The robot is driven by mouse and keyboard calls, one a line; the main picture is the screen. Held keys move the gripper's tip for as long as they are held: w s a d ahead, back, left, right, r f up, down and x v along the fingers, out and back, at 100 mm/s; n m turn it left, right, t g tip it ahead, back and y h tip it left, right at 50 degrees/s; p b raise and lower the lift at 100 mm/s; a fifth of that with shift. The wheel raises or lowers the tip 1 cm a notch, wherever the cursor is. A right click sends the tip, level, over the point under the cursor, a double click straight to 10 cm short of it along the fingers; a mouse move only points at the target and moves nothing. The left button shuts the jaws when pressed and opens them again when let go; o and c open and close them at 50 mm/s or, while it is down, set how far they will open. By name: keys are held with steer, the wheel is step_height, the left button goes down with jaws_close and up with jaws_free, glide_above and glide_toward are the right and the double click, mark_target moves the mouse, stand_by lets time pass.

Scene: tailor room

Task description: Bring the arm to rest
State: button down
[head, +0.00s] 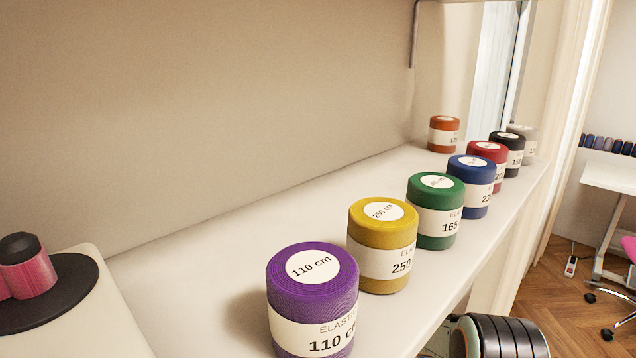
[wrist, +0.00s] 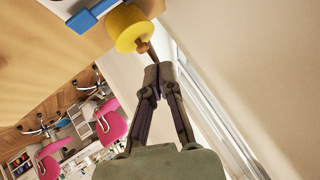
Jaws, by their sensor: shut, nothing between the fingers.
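My gripper (wrist: 158,72) shows in the wrist view, with its two dark fingers together and nothing between them. Beyond the fingertips is a yellow round object (wrist: 124,27) with a brown peg-like end; I cannot tell whether the fingers touch it. My gripper is not visible in the head view.
A white shelf (head: 220,250) holds a row of elastic spools: purple (head: 312,280), yellow (head: 382,262), green (head: 436,228), blue (head: 470,200) and several farther back. An orange spool (head: 444,134) stands apart near the wall. Pink chairs (wrist: 109,122) stand on the wooden floor.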

steer(key=s+a+r+n+g+y, duration=0.25)
steer(key=s+a+r, duration=0.25)
steer(key=s, duration=0.5)
steer(key=s+a+r+n+g+y, duration=0.1)
steer(key=s+a+r+n+g, duration=0.1)
steer(key=s+a+r+n, duration=0.5)
steer(key=s+a+n+g, duration=0.2)
steer(key=s+g, duration=0.3)
steer(key=s, duration=1.9)
steer(key=shift+s+a+f+y, duration=0.3)
steer(key=shift+a+f+y, duration=0.15)
